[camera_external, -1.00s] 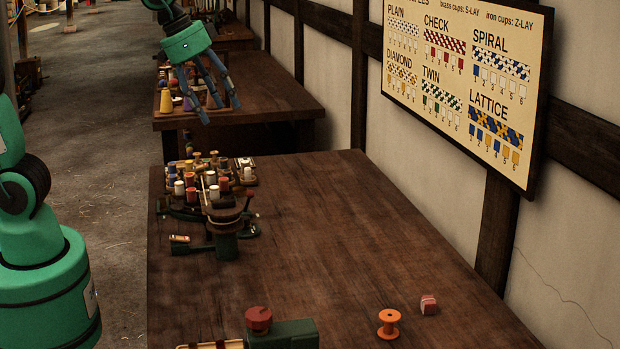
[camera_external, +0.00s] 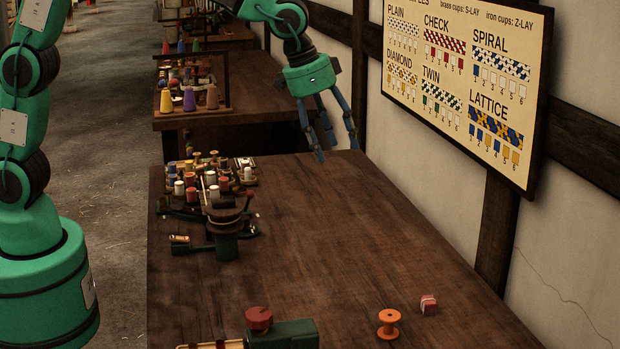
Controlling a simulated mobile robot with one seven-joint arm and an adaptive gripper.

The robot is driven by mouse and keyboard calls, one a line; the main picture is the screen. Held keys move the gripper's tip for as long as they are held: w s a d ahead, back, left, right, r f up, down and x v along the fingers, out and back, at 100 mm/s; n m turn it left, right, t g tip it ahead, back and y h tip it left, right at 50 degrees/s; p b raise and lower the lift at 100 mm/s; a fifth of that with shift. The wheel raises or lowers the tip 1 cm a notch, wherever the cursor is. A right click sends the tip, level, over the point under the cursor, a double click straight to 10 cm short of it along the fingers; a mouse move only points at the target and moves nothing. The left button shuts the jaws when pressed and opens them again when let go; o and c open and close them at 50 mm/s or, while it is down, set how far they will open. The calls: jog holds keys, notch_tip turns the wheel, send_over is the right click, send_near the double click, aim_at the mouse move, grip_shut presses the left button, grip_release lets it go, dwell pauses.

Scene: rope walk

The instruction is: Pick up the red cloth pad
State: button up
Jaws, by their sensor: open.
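A small pinkish-red block with a pale band (camera_external: 428,304) lies on the near right of the dark wooden table (camera_external: 330,240). It is the likeliest red cloth pad, though it is too small to be sure it is cloth. My gripper (camera_external: 336,152) is open and empty, with its blue fingers pointing down near the table's far right edge. It is well apart from the red block, which lies nearer the camera and to the right.
An orange spool (camera_external: 389,324) stands just left of the block. A green device with a round red top (camera_external: 258,318) sits at the front. A braiding stand with several bobbins (camera_external: 212,195) fills the far left. The table's middle is clear. The chart wall (camera_external: 465,80) bounds the right.

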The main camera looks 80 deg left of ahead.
jog(key=w+d+f+p, duration=0.1)
jog(key=w+d+f, duration=0.6)
jog(key=f, duration=0.3)
jog(key=w+d+f+p, duration=0.1)
jog(key=w+d+f, duration=0.6)
jog(key=f, duration=0.3)
jog(key=shift+w+m+g, duration=0.4)
jog(key=shift+w, duration=0.15)
jog(key=shift+f, duration=0.2)
jog(key=b, duration=0.1)
send_over(429, 299)
jog(key=s, duration=0.2)
jog(key=shift+w+a+f, duration=0.1)
jog(key=shift+f, duration=1.9)
jog(key=shift+a+f, duration=0.1)
jog(key=shift+f, duration=1.9)
jog(key=shift+f, duration=0.15)
jog(key=shift+b+x, duration=0.85)
jog(key=shift+x, duration=1.6)
